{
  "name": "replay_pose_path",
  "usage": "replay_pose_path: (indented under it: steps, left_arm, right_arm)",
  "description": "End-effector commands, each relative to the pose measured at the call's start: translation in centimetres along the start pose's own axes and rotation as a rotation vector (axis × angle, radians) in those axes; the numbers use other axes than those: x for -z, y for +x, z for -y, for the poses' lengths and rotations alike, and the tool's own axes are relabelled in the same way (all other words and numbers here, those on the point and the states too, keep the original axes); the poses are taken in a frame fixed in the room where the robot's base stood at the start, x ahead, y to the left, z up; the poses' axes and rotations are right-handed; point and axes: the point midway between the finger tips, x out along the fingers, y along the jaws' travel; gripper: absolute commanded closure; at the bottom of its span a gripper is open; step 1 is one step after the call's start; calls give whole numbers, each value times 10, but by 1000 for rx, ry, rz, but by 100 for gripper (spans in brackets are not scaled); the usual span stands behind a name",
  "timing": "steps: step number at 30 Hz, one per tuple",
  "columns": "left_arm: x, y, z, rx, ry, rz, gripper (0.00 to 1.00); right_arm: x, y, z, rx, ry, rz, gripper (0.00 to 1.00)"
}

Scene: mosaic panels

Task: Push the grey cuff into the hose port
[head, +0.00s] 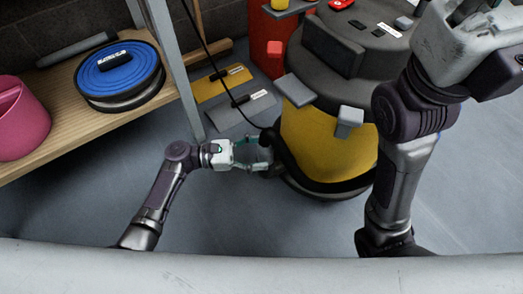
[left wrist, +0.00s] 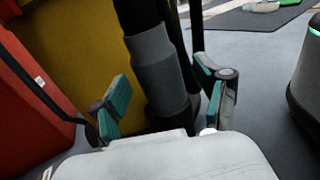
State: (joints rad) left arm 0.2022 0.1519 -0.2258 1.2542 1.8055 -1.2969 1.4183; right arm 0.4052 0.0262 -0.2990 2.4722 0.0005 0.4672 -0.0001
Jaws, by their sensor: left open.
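The grey cuff (left wrist: 153,60) sits around a black hose in the left wrist view, standing nearly upright between my left fingers. My left gripper (left wrist: 164,95) is open, with one teal-padded finger on each side of the cuff and hose; I see no clear grip on it. In the head view my left gripper (head: 258,154) reaches the left side of the yellow vacuum drum (head: 325,145), where the black hose (head: 283,150) curves down. The cuff is hard to make out there. The hose port cannot be clearly told. My right arm's end (head: 462,35) is cut off at the top right.
A wooden shelf (head: 85,125) at left carries a blue coiled disc (head: 118,70) and a pink pot (head: 22,120). A metal post (head: 175,70) stands beside it. A red cabinet (head: 268,45) is behind the drum. The grey floor (head: 240,210) in front is clear.

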Motion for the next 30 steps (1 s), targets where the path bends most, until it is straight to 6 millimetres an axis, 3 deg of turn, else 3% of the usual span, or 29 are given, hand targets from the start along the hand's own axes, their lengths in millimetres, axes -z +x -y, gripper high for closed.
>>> replay_pose_path:
  steps: [15, 26, 30]
  left_arm:
    - [0, -98, 0, 0, 0, -2, 26]
    - [-1, -113, 0, 0, 1, 0, 26]
    - [-18, -113, 0, 0, 1, 0, 26]
  right_arm:
    - [0, 1, 1, 3, 0, -3, 60]
    - [0, 1, 0, 3, 0, -2, 60]
    - [-8, 0, -3, -10, 5, 37, 60]
